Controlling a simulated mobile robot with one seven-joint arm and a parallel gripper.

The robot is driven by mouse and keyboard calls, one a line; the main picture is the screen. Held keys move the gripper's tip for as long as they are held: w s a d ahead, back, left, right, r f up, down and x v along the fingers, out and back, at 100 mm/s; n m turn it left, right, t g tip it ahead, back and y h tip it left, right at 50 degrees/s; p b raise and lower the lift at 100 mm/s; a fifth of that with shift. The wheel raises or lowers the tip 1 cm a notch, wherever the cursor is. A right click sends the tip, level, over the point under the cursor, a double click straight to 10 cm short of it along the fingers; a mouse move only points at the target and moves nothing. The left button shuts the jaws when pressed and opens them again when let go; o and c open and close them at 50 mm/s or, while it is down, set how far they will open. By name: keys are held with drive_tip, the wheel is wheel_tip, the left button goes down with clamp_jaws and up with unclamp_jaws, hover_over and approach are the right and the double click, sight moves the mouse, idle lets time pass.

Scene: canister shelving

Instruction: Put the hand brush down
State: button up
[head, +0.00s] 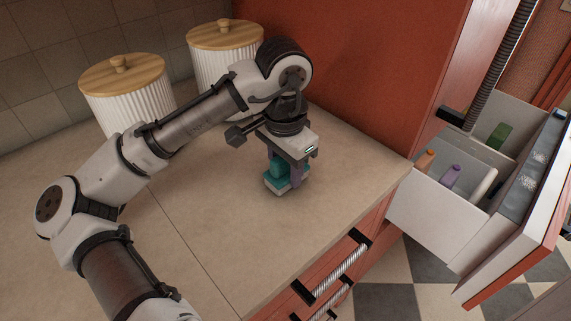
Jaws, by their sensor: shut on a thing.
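My gripper (291,168) points down over the counter, near its right end. It is shut on the hand brush (279,180), which has a teal body and a pale lower part. The brush is at or just above the counter top (220,215); I cannot tell whether it touches. The fingers and wrist hide part of the brush.
Two white ribbed canisters with wooden lids (122,75) (224,36) stand at the back. A red panel (350,75) rises behind the counter. At right, an open drawer (430,215) holds several bottles. The counter's front and left are clear.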

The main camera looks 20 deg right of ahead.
drive_tip(key=shift+f, duration=0.1)
drive_tip(key=o, duration=1.1)
drive_tip(key=r, duration=1.2)
drive_tip(key=shift+s+a+r, duration=0.15)
drive_tip(key=shift+s+a, duration=0.05)
drive_tip(key=shift+s, duration=0.1)
